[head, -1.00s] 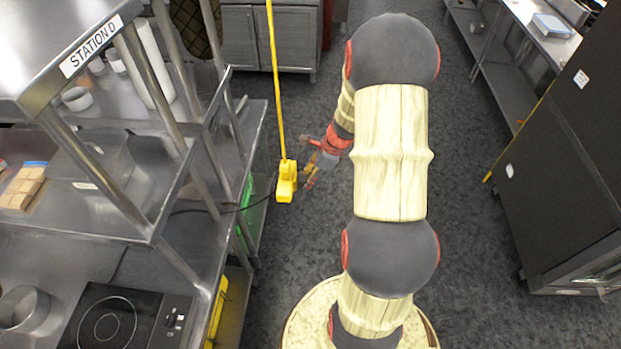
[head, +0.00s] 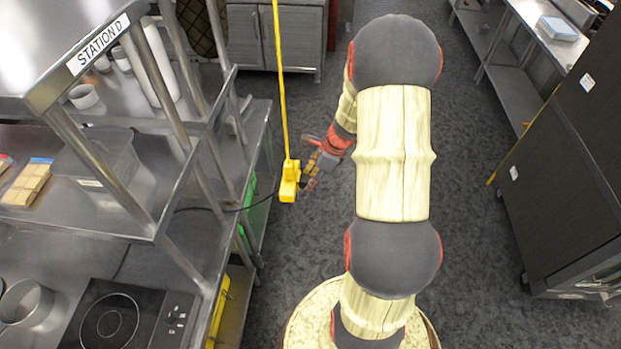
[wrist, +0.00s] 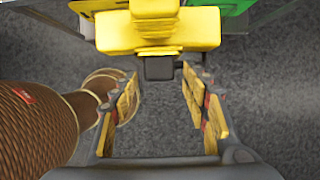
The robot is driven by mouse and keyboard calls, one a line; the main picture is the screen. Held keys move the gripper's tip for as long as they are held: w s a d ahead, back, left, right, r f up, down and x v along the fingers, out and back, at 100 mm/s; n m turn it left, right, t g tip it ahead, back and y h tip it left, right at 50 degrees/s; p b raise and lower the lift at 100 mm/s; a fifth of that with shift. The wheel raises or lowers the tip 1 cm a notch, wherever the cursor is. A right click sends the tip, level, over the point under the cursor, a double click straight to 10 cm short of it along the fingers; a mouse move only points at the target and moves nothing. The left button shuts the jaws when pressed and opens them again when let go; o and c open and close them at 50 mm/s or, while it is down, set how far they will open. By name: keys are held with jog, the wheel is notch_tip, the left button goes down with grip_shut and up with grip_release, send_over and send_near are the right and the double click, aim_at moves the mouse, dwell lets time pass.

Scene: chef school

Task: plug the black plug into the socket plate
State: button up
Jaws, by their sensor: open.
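A yellow socket box (head: 289,182) hangs on a yellow cord above the floor; it fills the top middle of the wrist view (wrist: 158,32). The black plug (wrist: 158,68) shows right against the near side of this box, and I see no gap between them. How deep it sits is hidden. My gripper (head: 306,178) is just right of the box in the head view. In the wrist view its two yellow-padded fingers (wrist: 160,95) are spread apart, with the plug beyond and between their tips, not gripped. The socket face is hidden.
A black cable (head: 222,209) runs from the steel workstation (head: 190,262) on the left toward the box. A green thing (wrist: 225,6) shows behind the box. A dark cabinet (head: 560,190) stands at right. The grey floor (head: 300,240) between is clear.

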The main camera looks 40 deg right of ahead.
dwell(0.3)
jog(key=v, duration=1.2)
